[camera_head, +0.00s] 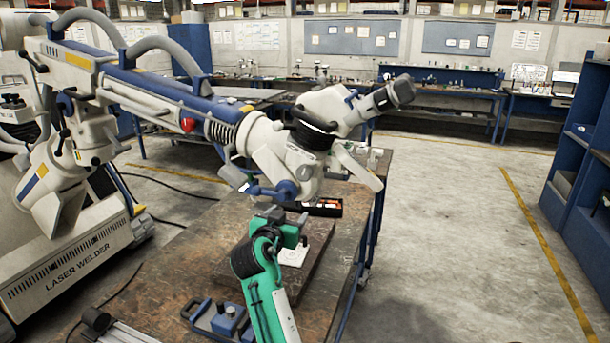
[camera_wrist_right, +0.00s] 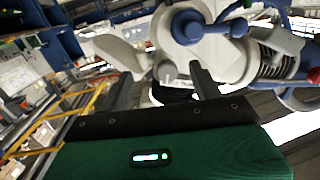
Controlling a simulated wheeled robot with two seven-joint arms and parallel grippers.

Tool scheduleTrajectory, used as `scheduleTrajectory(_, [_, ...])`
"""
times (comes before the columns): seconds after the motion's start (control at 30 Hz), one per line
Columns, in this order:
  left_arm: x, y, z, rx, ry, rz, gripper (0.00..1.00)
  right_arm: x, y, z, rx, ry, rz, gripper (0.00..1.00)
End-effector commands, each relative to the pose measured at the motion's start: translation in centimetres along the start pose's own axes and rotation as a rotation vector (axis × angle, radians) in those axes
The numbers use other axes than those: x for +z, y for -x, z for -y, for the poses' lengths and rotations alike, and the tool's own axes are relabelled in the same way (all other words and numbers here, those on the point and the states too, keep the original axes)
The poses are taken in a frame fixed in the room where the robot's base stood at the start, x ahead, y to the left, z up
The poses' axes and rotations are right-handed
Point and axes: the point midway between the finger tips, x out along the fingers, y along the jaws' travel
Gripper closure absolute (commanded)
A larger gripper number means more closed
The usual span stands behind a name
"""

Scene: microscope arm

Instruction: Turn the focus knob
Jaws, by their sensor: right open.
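The microscope head (camera_head: 300,150), white with a dark eyepiece, hangs on the welder's jointed arm over the work table. A blue knob (camera_head: 287,189) with a blue lever sits low on its side; it looks like the focus knob, though I cannot be sure. The knob also shows large at the top of the right wrist view (camera_wrist_right: 188,27). My right gripper (camera_head: 281,213), on a green arm, is just below the knob, apart from it and empty. Its dark fingers show in the wrist view (camera_wrist_right: 165,88), spread apart below the knob. My left gripper is out of view.
The brown work table (camera_head: 205,240) lies below, with a dark plate, a white piece (camera_head: 293,253) and a blue clamp-like tool (camera_head: 225,318) on it. The laser welder body (camera_head: 75,255) stands at left. A blue shelf (camera_head: 585,165) stands at right, with open floor between.

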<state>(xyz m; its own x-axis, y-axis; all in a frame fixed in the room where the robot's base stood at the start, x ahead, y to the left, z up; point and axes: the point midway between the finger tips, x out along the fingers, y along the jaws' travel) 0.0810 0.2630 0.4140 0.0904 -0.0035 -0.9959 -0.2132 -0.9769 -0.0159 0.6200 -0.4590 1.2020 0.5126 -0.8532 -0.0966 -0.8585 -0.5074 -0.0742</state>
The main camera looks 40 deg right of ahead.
Motion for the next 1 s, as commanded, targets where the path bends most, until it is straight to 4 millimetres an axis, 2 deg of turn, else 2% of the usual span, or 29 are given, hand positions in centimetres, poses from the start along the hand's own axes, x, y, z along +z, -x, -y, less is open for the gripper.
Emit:
scheduleTrajectory(0.03, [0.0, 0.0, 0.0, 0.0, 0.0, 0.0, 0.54, -1.5, -0.5, 0.5, 0.013, -0.026, -0.028, 0.35])
scheduleTrajectory(0.1, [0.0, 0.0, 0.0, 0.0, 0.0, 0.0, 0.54, -3.0, -0.9, 0.8, 0.03, -0.051, -0.058, 0.35])
scheduleTrajectory(0.2, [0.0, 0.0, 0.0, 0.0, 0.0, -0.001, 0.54, -4.4, -1.2, 1.2, 0.045, -0.073, -0.088, 0.35])
scheduleTrajectory(0.37, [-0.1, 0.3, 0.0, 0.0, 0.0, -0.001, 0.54, -5.3, -1.8, 1.3, 0.052, -0.082, -0.104, 0.35])
scheduleTrajectory(0.47, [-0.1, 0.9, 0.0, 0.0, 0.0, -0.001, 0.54, -5.7, -2.9, 1.2, 0.053, -0.081, -0.106, 0.35])
scheduleTrajectory(0.8, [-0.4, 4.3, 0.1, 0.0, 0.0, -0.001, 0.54, -6.6, -9.8, 0.8, 0.054, -0.078, -0.104, 0.35])
scheduleTrajectory(1.0, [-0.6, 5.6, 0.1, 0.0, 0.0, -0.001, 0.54, -6.7, -13.2, 0.6, 0.053, -0.081, -0.103, 0.35])
